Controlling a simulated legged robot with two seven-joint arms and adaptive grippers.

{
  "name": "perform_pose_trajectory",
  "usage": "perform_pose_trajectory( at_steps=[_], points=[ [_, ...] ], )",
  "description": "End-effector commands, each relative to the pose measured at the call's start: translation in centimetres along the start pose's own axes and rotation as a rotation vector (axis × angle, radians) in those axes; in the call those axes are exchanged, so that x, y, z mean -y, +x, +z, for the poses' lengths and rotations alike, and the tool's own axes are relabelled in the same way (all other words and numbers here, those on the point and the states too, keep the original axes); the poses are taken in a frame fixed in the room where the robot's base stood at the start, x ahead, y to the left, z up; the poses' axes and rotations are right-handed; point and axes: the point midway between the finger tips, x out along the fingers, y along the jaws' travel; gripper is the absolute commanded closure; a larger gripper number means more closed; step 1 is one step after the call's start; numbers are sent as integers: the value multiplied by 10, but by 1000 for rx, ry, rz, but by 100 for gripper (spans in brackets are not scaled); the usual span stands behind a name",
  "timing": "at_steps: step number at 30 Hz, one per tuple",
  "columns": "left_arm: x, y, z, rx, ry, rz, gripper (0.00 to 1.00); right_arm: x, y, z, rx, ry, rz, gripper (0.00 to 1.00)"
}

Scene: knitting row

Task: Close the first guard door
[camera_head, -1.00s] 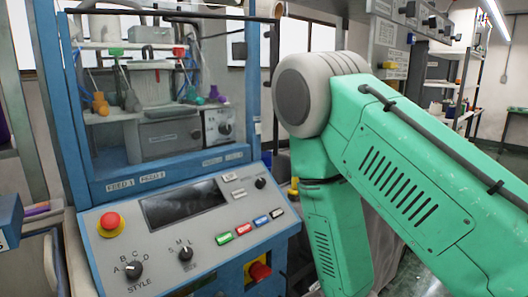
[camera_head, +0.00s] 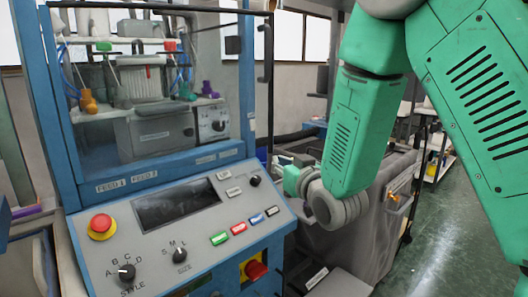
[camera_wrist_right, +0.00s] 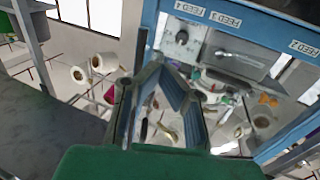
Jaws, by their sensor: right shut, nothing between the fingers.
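The blue-framed knitting machine (camera_head: 150,175) stands on the left of the head view. A clear guard panel (camera_head: 185,60) shows in front of its yarn parts. A black vertical handle (camera_head: 266,60) stands along a thin dark edge, right of the blue post. I cannot tell how far the panel stands open. My right gripper (camera_head: 286,163) is beside the machine's right side, below the handle, small and partly hidden by its wrist. In the wrist view its fingers (camera_wrist_right: 160,65) are shut and empty, near the blue sill with feed labels (camera_wrist_right: 220,18). My left gripper is not in view.
The sloped control panel (camera_head: 180,220) has a red stop button (camera_head: 101,224), dials and coloured buttons. A grey covered unit (camera_head: 355,235) stands near my right wrist. The green floor (camera_head: 435,255) is open on the right. White yarn cones (camera_wrist_right: 103,61) show in the wrist view.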

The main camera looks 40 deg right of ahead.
Motion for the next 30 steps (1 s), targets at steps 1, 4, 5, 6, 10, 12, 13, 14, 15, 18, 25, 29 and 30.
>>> perform_pose_trajectory(
  at_steps=[1, 4, 5, 6, 10, 12, 13, 14, 15, 18, 25, 29, 30],
  points=[
    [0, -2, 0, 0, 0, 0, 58, 0, 12, -1, -1, -1, -1, 100],
    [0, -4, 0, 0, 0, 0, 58, 1, 33, -1, -1, -1, -1, 100],
    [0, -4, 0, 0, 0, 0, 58, 1, 39, -1, -1, -2, -1, 100],
    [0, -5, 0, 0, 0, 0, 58, 2, 47, -1, -1, -2, -1, 100],
    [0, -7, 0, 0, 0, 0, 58, 2, 67, -1, 0, -2, -1, 100],
    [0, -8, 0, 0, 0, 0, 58, 2, 74, -1, 1, -2, 0, 100],
    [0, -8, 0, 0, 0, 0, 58, 1, 77, 0, 1, -1, 0, 100],
    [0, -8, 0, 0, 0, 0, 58, 1, 79, 0, 0, -1, 0, 100],
    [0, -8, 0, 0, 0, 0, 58, 0, 81, 0, 1, -1, 0, 100],
    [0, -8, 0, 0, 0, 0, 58, 0, 84, 0, 1, 0, 0, 100],
    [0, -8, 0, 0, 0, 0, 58, 0, 85, 0, 1, 0, 0, 100],
    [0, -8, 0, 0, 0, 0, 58, 0, 87, 0, 1, 1, -5, 100],
    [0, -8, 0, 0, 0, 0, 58, 1, 90, 0, 1, 2, -13, 100]
  ],
)
